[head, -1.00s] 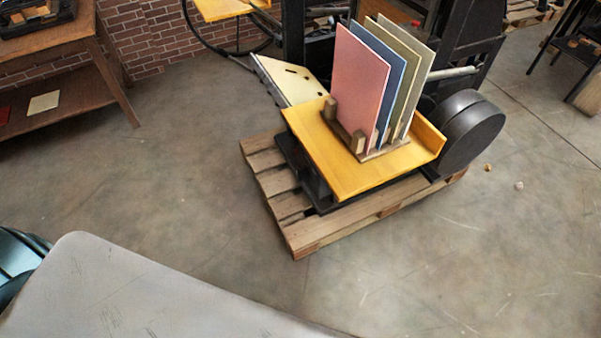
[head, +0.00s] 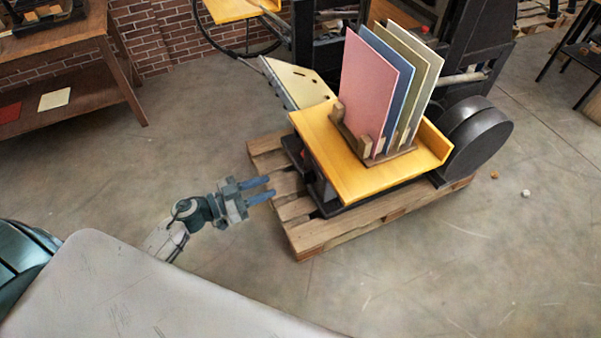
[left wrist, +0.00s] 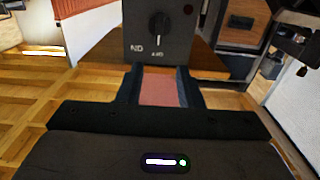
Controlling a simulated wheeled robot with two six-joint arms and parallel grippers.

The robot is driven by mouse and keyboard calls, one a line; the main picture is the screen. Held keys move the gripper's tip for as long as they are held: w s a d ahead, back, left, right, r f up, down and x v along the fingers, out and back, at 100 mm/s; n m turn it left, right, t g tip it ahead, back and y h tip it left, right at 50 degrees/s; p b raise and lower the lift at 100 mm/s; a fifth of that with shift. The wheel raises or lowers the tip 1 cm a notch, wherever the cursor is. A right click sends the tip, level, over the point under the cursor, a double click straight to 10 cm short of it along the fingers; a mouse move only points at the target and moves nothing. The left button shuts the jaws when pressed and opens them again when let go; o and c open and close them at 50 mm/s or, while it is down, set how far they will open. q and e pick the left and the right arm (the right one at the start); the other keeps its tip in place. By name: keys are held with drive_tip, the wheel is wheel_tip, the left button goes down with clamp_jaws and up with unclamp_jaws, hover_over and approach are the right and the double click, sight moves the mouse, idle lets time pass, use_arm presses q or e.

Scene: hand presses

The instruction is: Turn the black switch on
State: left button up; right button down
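The black switch (left wrist: 159,27) is a rotary knob with a pale pointer line on a dark panel (left wrist: 135,22) at the top of the left wrist view, with white lettering below it. I cannot make out the switch in the head view. My left gripper (head: 272,188) is open and empty, its two blue fingers apart and pointing right toward the pallet and press. In the left wrist view, its fingers (left wrist: 161,72) are below the knob, apart from it, with a reddish surface showing between them. My right gripper is out of view.
A yellow press table (head: 350,180) holding several coloured boards (head: 375,85) stands on a wooden pallet (head: 320,235). A black wheel (head: 475,140) is at its right. A wooden bench (head: 60,50) is at the upper left. The floor between is clear.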

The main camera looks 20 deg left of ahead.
sight(308, 177)
use_arm(q)
drive_tip(key=p+x, duration=0.1)
drive_tip(key=x, duration=0.4)
drive_tip(key=p+x, duration=0.2)
drive_tip(key=x, duration=0.3)
drive_tip(key=shift+s+r, duration=0.15)
drive_tip(key=shift+r, duration=0.05)
drive_tip(key=shift+w+d+f, duration=0.15)
drive_tip(key=shift+w+d, duration=0.2)
drive_tip(key=shift+d, duration=0.1)
clamp_jaws()
